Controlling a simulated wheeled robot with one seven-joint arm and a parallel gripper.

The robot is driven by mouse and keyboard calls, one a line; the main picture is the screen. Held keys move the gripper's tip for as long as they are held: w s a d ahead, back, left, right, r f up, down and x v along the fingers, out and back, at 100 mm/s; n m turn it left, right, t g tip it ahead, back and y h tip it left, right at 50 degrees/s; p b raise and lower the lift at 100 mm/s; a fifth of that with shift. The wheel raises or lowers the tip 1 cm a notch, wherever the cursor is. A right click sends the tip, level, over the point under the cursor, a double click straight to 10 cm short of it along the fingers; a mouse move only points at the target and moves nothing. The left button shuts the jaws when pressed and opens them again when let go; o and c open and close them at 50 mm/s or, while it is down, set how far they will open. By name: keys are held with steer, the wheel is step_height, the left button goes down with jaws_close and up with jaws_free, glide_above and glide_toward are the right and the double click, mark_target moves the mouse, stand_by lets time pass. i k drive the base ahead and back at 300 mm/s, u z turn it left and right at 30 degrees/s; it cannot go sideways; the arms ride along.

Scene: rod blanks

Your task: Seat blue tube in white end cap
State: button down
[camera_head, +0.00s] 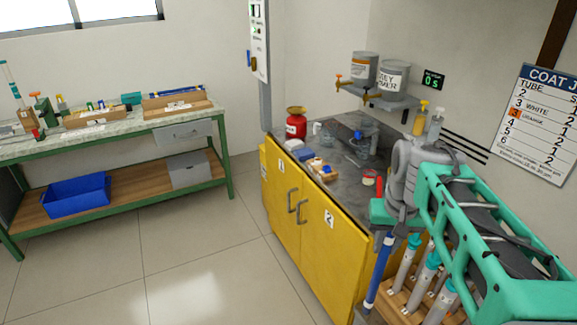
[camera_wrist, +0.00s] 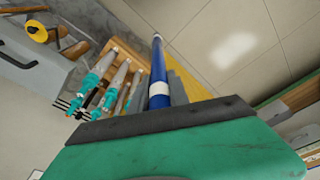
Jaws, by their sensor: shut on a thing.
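The blue tube (camera_head: 379,268) hangs from my gripper (camera_head: 391,234), slightly tilted, in front of the yellow cabinet's right end. My gripper is shut on its upper part. In the wrist view the blue tube (camera_wrist: 158,66) points away from the jaws, with a white band (camera_wrist: 158,89) close to them and a small pale far end. Whether that pale end is a cap, I cannot tell. I cannot pick out a separate white end cap with certainty in either view.
Just right of the tube, a wooden rack (camera_wrist: 108,52) holds several pale tubes with teal ends (camera_head: 430,260). The yellow cabinet (camera_head: 310,240) carries a red can (camera_head: 296,123) and small trays. A green-framed bench (camera_head: 100,125) stands at left. The floor between is clear.

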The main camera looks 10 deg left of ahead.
mark_target(317, 164)
steer(key=u, duration=0.75)
steer(key=i, duration=0.75)
steer(key=u, duration=0.7)
steer(key=i, duration=0.8)
steer(key=z, duration=0.5)
steer(key=i, duration=0.7)
steer(key=z, duration=0.45)
